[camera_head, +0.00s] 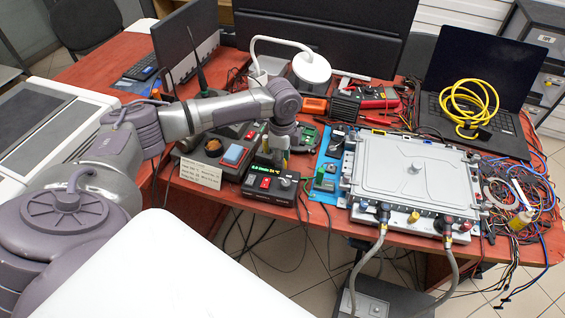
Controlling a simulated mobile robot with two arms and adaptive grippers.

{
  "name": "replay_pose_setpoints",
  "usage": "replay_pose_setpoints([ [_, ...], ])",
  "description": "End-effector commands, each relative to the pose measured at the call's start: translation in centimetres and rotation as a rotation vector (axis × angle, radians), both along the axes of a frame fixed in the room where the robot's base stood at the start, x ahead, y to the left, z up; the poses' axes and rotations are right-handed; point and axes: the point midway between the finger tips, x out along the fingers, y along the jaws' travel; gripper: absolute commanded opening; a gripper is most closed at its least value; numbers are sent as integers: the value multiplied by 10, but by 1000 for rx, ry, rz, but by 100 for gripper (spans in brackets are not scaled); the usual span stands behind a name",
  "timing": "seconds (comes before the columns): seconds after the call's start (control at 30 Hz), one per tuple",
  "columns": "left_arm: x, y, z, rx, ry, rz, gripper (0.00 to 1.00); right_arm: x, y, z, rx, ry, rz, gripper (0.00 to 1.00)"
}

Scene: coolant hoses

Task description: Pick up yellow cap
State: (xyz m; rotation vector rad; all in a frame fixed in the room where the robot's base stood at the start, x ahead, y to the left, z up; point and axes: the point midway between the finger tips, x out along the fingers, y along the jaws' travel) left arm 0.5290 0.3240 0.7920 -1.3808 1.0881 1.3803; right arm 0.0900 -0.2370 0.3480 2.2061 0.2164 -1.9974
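A small yellow cap (414,217) sits on the front edge of the silver metal box (400,175), between two grey hoses (366,262) that hang from the box's front. A tan-yellow cylindrical piece (520,221) lies at the right among the wires; I cannot tell what it is. My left gripper (275,158) points down just above or behind the black control box with a green display (270,183), to the left of the silver box and well apart from the yellow cap. Its fingers are small and unclear here. My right gripper is not in view.
The red table (318,230) is crowded. A blue board (327,165) lies left of the silver box. A laptop (480,80) with a coiled yellow cable (468,103) stands behind right. Tangled wires (500,190) lie at the right. A white lamp (311,66) stands behind my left gripper.

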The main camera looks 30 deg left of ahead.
Motion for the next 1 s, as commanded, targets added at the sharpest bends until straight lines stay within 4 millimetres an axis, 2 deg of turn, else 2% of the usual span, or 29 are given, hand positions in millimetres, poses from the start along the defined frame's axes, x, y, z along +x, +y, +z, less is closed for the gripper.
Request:
replay_pose_setpoints([
  [0.07,0,0,0,0,0,0,32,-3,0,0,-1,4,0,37],
  [0.2,0,0,0,0,0,0,14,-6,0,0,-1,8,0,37],
  [0.67,0,0,6,0,0,0,14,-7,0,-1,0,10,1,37],
  [0.77,1,0,16,-1,-2,0,14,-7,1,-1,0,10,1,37],
  [0.93,1,0,45,-1,-3,-1,14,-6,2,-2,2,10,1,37],
  [1.0,10,-18,52,-4,-3,-4,14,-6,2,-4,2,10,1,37],
])
